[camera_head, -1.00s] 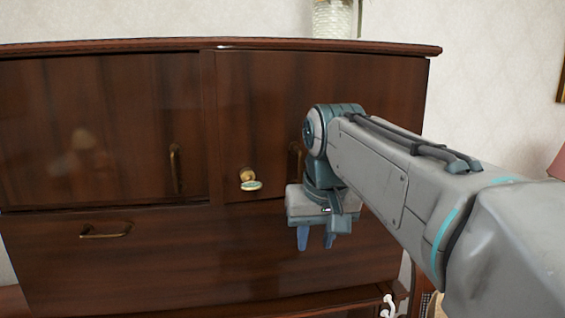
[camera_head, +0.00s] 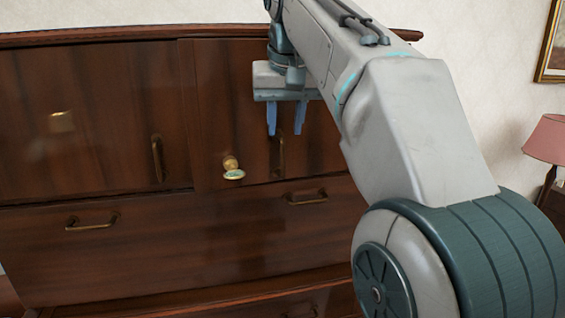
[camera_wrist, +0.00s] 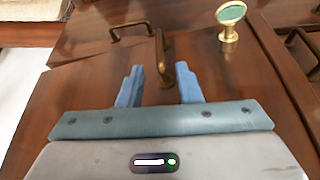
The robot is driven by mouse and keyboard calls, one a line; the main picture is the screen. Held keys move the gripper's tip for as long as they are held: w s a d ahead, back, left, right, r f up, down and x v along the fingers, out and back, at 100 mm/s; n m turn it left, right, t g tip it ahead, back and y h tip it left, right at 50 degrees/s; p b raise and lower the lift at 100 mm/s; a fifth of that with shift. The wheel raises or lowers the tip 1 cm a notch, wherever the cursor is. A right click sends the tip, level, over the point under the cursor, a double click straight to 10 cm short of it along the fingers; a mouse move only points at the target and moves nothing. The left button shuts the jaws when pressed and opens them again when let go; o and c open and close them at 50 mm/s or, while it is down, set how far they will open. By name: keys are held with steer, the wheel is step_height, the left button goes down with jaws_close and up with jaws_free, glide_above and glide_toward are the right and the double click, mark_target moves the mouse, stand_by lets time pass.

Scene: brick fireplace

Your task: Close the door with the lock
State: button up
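The dark wooden right cabinet door (camera_head: 225,95) carries a brass lock (camera_head: 231,168) with a pale green oval knob and an upright brass handle (camera_head: 277,158). The door looks nearly flush with the front; I cannot tell whether it is fully shut. My gripper (camera_head: 285,130) points downward in front of this door, fingers apart and empty, above and right of the lock. In the wrist view my gripper (camera_wrist: 160,82) has its open fingers on either side of the handle (camera_wrist: 163,58) in the picture; contact is not visible. The lock (camera_wrist: 229,24) is right of them.
The left door (camera_head: 90,110) has its own upright handle (camera_head: 157,158). Below are drawers with brass pulls (camera_head: 92,222) (camera_head: 307,197). A pink lamp (camera_head: 548,138) and a framed picture (camera_head: 556,45) are at right. My arm covers the cabinet's right side.

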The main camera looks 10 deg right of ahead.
mark_target(283, 159)
steer(key=x, duration=1)
steer(key=shift+r, duration=0.1)
steer(key=shift+c, duration=0.3)
jaws_close()
